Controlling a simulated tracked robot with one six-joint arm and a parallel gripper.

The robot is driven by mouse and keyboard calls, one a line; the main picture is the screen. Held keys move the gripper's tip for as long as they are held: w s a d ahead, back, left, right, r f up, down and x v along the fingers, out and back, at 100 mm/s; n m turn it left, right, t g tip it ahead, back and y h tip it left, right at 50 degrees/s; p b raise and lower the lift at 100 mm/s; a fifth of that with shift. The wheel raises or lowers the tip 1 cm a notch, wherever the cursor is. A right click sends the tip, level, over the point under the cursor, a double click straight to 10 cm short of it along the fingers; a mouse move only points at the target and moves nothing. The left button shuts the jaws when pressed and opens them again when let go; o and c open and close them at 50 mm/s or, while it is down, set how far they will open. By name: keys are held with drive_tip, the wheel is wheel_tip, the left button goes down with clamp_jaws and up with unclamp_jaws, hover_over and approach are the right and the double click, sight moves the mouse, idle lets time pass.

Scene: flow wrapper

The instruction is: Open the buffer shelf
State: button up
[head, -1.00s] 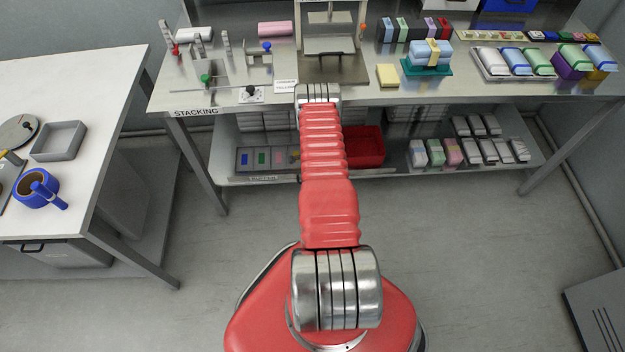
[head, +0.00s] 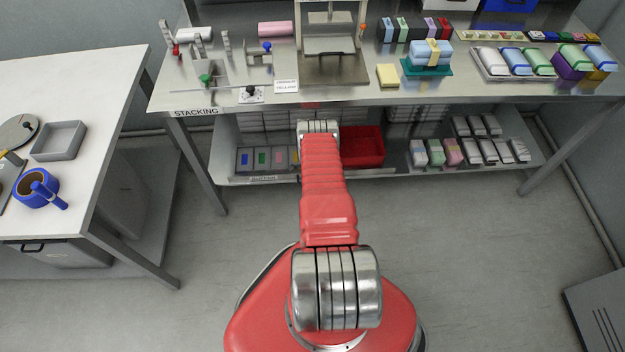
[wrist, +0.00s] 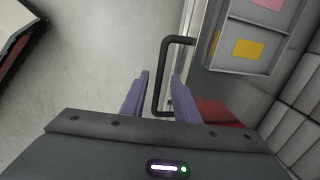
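The buffer shelf (head: 390,173) is the metal lower shelf under the steel bench in the head view, with a small label at its front left. In the wrist view, its pale front edge (wrist: 200,60) runs beside a black U-shaped handle (wrist: 161,75). My gripper (wrist: 158,92) has two purple fingers, apart, one on each side of the handle's long bar. The bar shows between them and I cannot tell whether either finger touches it. In the head view my arm hides the gripper and the handle.
The shelf carries grey bins with coloured labels (head: 262,159), a red bin (head: 362,147) and wrapped packs (head: 436,152). The bench top (head: 230,95) overhangs it. A white table (head: 85,95) stands at left. The floor (head: 470,240) in front is clear.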

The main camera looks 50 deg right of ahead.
drive_tip(key=shift+f, duration=0.1)
drive_tip(key=shift+c, duration=0.7)
clamp_jaws()
drive_tip(key=shift+d, duration=0.25)
drive_tip(key=shift+a, duration=0.2)
